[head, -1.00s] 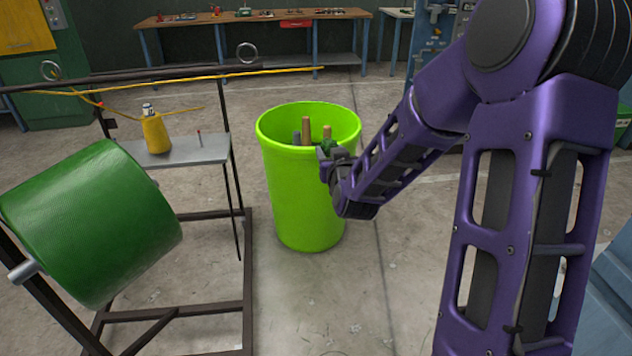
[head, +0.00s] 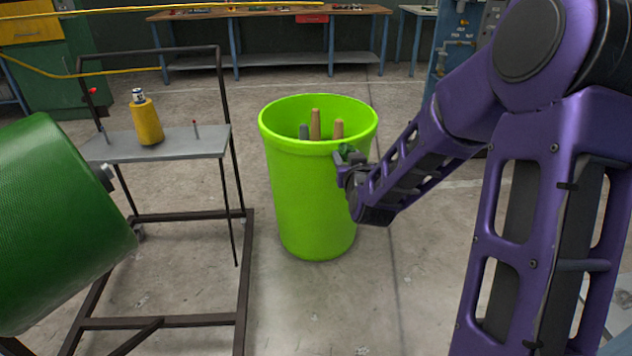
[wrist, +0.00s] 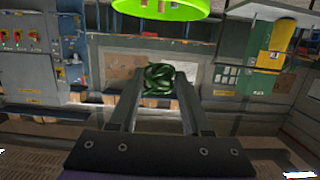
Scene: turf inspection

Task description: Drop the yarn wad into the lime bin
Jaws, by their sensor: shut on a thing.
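The lime bin (head: 312,205) stands upright on the floor in the middle of the head view, with several brown and grey cone-like pieces showing inside. Part of the lime bin (wrist: 188,10) shows at the top of the wrist view. The yarn wad (wrist: 159,79) is a dark green tangled bundle between my gripper's fingertips in the wrist view. My gripper (head: 345,158) is shut on it. In the head view my gripper appears at the bin's right rim; I cannot tell whether it touches the bin. The wad is hardly visible there.
A green roll (head: 60,225) on a dark metal frame (head: 165,322) is at the left. A workbench (head: 270,12) stands at the back. The floor right around the bin looks clear.

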